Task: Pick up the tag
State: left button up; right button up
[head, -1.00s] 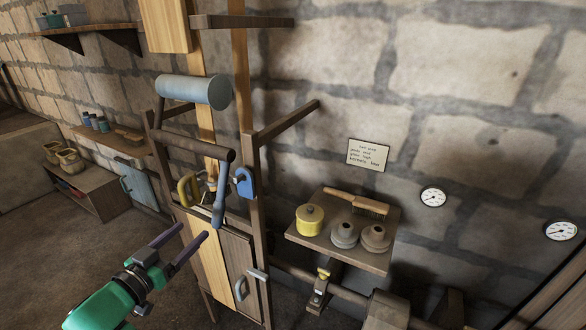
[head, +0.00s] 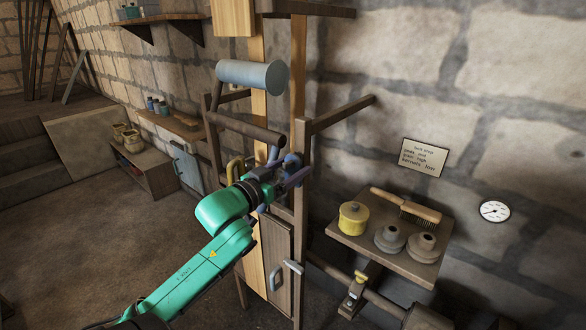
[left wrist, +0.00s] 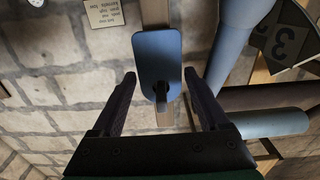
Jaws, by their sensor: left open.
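A blue tag (head: 292,159) hangs on the wooden post of the frame, partly hidden behind my left gripper in the head view. In the left wrist view the blue tag (left wrist: 157,50) is a rounded plate with a grey peg at its lower part. My left gripper (head: 292,174) is open in front of the post. In the left wrist view its two fingers (left wrist: 159,74) stand apart, with the lower part of the tag and the peg lined up between them. I cannot tell whether the fingers reach around the tag. My right gripper is not in view.
A blue-grey roller (head: 250,75) and a dark bar (head: 245,129) stick out left of the post. A yellow piece (head: 235,168) hangs beside my gripper. A shelf (head: 375,247) with a yellow pot, brush and grey pulleys is at right. A dark plate marked 3 (left wrist: 285,40) is near.

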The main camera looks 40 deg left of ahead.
pick_arm(q)
jog(key=shift+w+f, duration=0.15)
jog(key=shift+w, duration=0.6)
jog(key=shift+s, duration=0.2)
jog(key=c, duration=1.1)
jog(key=shift+w, duration=0.1)
